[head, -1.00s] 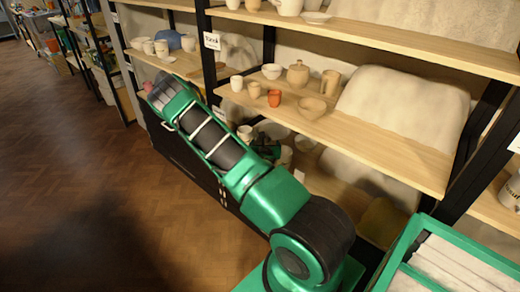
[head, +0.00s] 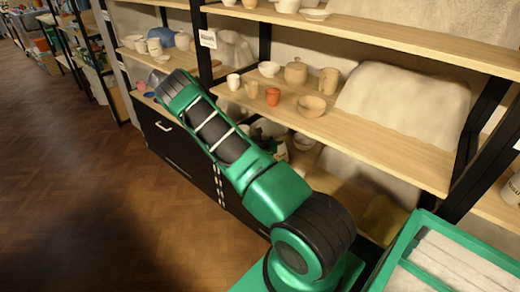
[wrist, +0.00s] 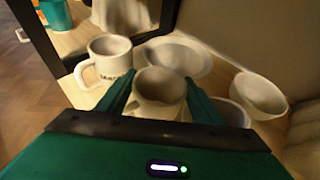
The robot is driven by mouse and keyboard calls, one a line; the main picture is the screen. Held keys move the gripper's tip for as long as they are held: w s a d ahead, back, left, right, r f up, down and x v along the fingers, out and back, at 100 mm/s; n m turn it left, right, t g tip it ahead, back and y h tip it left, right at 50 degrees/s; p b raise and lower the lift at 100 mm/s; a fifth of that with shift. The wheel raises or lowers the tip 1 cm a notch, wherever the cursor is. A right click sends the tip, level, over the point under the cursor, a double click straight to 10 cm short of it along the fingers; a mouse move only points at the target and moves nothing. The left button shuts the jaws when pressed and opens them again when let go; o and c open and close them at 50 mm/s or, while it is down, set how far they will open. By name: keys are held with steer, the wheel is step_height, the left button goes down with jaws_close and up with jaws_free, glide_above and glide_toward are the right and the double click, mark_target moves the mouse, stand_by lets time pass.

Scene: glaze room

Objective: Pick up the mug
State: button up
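In the wrist view, a pale mug (wrist: 158,88) stands upright between the two green fingers of my gripper (wrist: 160,100). The fingers are apart, one on each side of it. I cannot tell whether they touch it. A second white mug (wrist: 107,65) with dark lettering and a handle on its left stands just behind and to the left. In the head view, my gripper (head: 264,131) is small and dark at the lower shelf, mostly hidden by my arm. The pale mug cannot be made out clearly there.
In the wrist view, a wide white dish (wrist: 183,60) lies behind the mug, and a white bowl (wrist: 260,95) and another cup (wrist: 234,113) are at right. A dark shelf post (wrist: 45,45) stands at left. The shelf above (head: 360,150) holds several pots, including an orange cup (head: 273,97).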

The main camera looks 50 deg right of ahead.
steer(key=shift+a+f, duration=0.15)
steer(key=shift+a, duration=0.05)
steer(key=shift+c, duration=0.9)
steer(key=a+r, duration=1.1)
steer(key=shift+s+a+r, duration=0.15)
steer(key=shift+s+a, duration=0.05)
steer(key=shift+a, duration=0.1)
